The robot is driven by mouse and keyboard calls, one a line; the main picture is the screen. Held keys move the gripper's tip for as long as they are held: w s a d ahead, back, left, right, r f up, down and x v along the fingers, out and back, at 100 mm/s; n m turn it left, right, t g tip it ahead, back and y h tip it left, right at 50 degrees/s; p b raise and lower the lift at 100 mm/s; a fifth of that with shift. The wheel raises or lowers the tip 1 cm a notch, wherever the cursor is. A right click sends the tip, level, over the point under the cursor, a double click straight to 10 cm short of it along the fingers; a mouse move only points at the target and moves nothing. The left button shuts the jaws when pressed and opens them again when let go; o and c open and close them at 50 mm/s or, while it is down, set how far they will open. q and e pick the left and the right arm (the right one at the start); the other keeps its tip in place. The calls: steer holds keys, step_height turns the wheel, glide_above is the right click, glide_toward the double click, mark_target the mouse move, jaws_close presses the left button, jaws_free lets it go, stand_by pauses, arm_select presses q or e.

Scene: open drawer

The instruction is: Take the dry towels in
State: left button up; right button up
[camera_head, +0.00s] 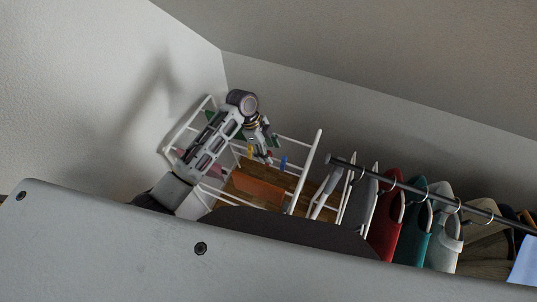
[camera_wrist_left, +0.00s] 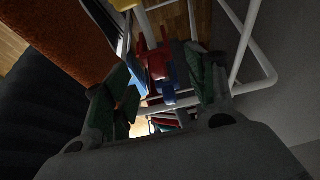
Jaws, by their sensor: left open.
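A white wire drying rack (camera_head: 302,172) stands in the corner in the head view; its bars also show in the left wrist view (camera_wrist_left: 247,40). An orange, towel-like cloth (camera_wrist_left: 62,38) is at the upper left of the wrist view; an orange patch (camera_head: 258,188) shows within the rack in the head view. A red clothes peg (camera_wrist_left: 152,64) and a blue peg (camera_wrist_left: 168,92) are between my left fingers in view. My left gripper (camera_head: 266,142) is over the rack, with its green-padded fingers (camera_wrist_left: 163,88) apart. Whether they touch the pegs is unclear. My right gripper is not in view.
A clothes rail (camera_head: 350,164) with several hanging garments, including a red one (camera_head: 386,222) and a teal one (camera_head: 413,236), runs to the right of the rack. Walls close in behind and left. A dark rounded surface (camera_head: 290,228) lies in front of the rack.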

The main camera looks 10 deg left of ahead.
arm_select(q)
steer(key=shift+r, duration=2.45)
